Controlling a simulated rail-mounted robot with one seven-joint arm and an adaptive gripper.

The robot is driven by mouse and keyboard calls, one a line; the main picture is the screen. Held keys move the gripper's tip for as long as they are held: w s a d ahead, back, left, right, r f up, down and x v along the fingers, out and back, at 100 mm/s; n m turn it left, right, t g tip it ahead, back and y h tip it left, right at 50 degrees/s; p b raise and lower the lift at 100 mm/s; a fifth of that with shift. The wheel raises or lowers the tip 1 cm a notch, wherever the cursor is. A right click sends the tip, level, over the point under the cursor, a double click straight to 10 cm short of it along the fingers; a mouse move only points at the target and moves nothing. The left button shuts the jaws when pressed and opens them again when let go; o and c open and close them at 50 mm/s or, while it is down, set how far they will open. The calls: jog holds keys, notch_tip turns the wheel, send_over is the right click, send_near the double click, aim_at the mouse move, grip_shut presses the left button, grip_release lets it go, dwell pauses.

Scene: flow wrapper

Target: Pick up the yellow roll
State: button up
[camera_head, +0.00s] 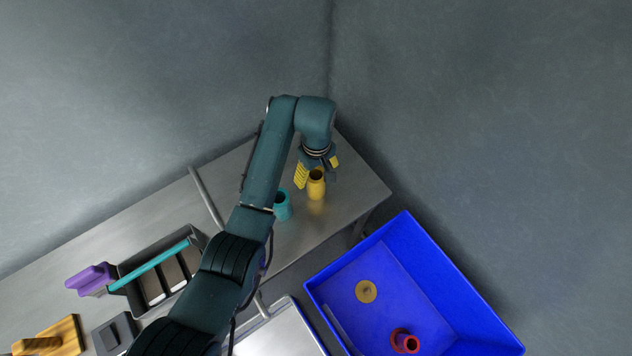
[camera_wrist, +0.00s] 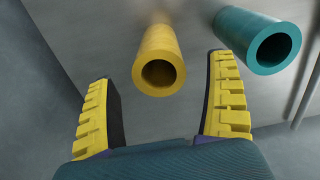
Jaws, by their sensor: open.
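The yellow roll (camera_head: 316,187) stands upright on the metal table, a hollow tube with its open end up. In the wrist view the yellow roll (camera_wrist: 159,58) shows its round opening, between and a little beyond the fingertips. My gripper (camera_head: 318,168) is at the roll, with yellow ridged finger pads. In the wrist view my gripper (camera_wrist: 164,105) is open, one finger on each side, with gaps between the pads and the roll. I cannot tell from these frames how far down the fingers reach along it.
A teal roll (camera_head: 283,206) stands close to the left of the yellow one; it also shows in the wrist view (camera_wrist: 262,40). Walls meet in a corner behind the table (camera_head: 345,205). A blue bin (camera_head: 440,262) holds a red roll (camera_head: 405,342) and a tan disc (camera_head: 366,291).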

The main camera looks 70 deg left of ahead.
jog(key=f, duration=0.2)
jog(key=f+b, duration=0.1)
jog(key=f, duration=0.3)
jog(key=shift+a+f, duration=0.35)
jog(key=shift+f, duration=0.05)
jog(key=c, duration=1.3)
